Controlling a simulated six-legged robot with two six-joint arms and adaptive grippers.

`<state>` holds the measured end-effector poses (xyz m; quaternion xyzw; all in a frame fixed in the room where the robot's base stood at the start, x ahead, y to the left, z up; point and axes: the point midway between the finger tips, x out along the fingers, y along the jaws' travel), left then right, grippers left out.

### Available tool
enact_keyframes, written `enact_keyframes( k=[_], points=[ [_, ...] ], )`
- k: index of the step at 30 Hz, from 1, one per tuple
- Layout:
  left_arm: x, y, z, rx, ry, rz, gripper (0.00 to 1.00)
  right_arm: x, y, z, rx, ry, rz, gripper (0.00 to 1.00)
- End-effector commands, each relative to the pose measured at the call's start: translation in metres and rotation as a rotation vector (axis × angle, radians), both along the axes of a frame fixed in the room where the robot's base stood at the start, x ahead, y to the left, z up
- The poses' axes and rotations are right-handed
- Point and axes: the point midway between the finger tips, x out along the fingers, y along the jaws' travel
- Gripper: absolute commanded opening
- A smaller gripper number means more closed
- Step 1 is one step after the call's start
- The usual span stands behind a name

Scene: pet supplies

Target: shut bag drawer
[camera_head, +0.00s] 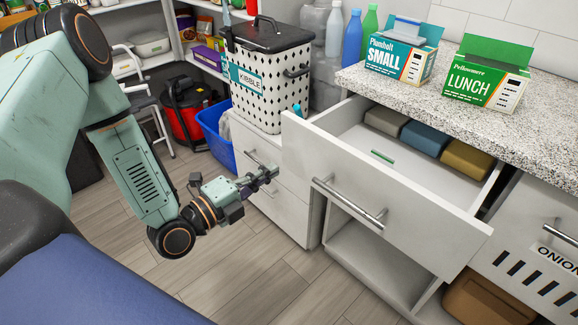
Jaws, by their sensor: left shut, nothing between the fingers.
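A white drawer (385,203) with a silver bar handle (349,202) stands pulled out from the cabinet under the speckled counter. Inside it lie folded grey, blue and yellow bundles (426,138) at the back and a small green strip (382,157). My left gripper (270,173) is shut and empty. In the picture it appears just left of the open drawer's front panel and does not appear to touch the handle. My right gripper is not in view.
A Plumbolt SMALL box (398,60) and a Pelhamere LUNCH box (486,76) stand on the counter (545,125). A KIBBLE bin (262,85) stands on the lower cabinet behind my gripper. An open shelf space is below the drawer. Wood floor is clear in front.

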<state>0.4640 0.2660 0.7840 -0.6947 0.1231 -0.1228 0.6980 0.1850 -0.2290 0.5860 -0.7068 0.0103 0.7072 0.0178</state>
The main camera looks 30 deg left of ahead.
Motion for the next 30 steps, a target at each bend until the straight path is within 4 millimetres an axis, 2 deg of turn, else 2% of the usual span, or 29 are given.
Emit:
enact_keyframes(
  k=[1, 6, 12, 18, 30],
  points=[
    [0.008, -0.004, -0.003, 0.002, -0.003, -0.005, 0.00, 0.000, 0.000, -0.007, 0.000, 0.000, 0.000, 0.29],
    [0.032, -0.014, -0.002, 0.002, -0.003, -0.004, 0.00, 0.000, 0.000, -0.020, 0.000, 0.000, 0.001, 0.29],
    [0.053, -0.021, -0.002, 0.002, -0.001, -0.002, 0.00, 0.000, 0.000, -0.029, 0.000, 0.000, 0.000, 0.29],
    [0.061, -0.023, 0.000, -0.001, 0.001, 0.000, 0.00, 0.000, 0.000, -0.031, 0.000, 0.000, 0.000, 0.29],
    [0.063, -0.024, 0.000, -0.001, 0.001, 0.000, 0.00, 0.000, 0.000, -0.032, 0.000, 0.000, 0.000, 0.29]
  ],
)
